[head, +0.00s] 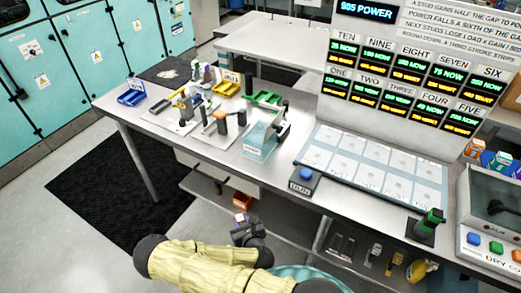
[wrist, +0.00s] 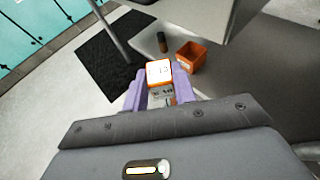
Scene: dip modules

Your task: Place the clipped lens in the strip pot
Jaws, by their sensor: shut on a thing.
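My gripper (head: 241,220) is low in front of the bench in the head view, near the lower shelf. In the wrist view its purple fingers (wrist: 160,90) are shut on a small piece with an orange-edged white face and a grey part below, which I take to be the clipped lens (wrist: 159,72). An open orange box (wrist: 190,56), possibly the strip pot, stands on the lower shelf just beyond the fingers, to the right of the held piece. The box also shows in the head view (head: 242,201), behind the gripper. The held piece is apart from the box in the wrist view.
A small dark cylinder (wrist: 162,42) stands left of the orange box. The steel bench (head: 150,131) overhangs the shelf (head: 205,187). Bench tools, small yellow (head: 226,88) and green trays (head: 264,98), and a numbered panel (head: 345,165) are above. The floor at left is clear.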

